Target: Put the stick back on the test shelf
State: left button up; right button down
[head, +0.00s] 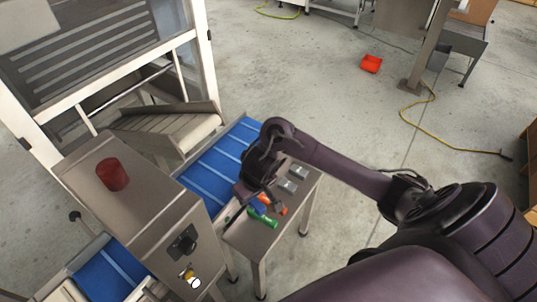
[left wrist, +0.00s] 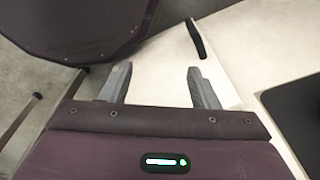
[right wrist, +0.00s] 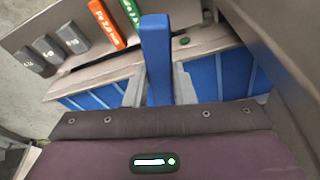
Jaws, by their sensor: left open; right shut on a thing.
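My right gripper (right wrist: 158,85) is shut on a blue stick (right wrist: 156,55), which stands up between its fingers in the right wrist view. The metal test shelf (right wrist: 20,42) lies beyond it, bearing a green stick (right wrist: 131,8), an orange stick (right wrist: 106,24) and several grey blocks (right wrist: 73,38) in a row. In the head view the right gripper (head: 255,200) is over the shelf (head: 254,240), close to the green stick (head: 263,220), and partly hides the orange stick (head: 283,210). I cannot tell whether the blue stick touches the shelf. My left gripper (left wrist: 153,85) is open and empty.
A blue conveyor belt (head: 216,165) runs beside the shelf. A metal housing with a red cylinder (head: 112,174) on top stands at left. A red bin (head: 371,64) and a yellow cable (head: 430,122) lie on the floor. A pale panel with a dark handle (left wrist: 196,40) is near the left gripper.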

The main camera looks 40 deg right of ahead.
jog(key=s+f+b+x, duration=0.1)
jog(key=s+b+x, duration=0.1)
jog(key=b+x, duration=0.55)
jog(key=b, duration=0.2)
send_over(253, 230)
jog(key=s, duration=0.1)
jog(key=x, duration=0.2)
jog(key=s+x, duration=0.1)
jog(key=x, duration=0.3)
jog(key=shift+s+d+f, duration=0.1)
jog(key=shift+s+f, duration=0.2)
jog(key=shift+f, duration=0.25)
jog(key=b+x, duration=0.1)
jog(key=x, duration=0.1)
jog(key=s+b+x, duration=0.1)
jog(key=x, duration=0.1)
jog(key=shift+f, duration=0.15)
pick_arm(q)
notch_tip(253, 230, down, 12)
jog(key=s, duration=0.1)
jog(key=shift+s+f, duration=0.25)
jog(key=shift+s, duration=0.15)
pick_arm(e)
jog(key=c, duration=1.2)
grip_release()
jog(key=shift+f, duration=0.15)
pick_arm(q)
jog(key=shift+a, duration=0.1)
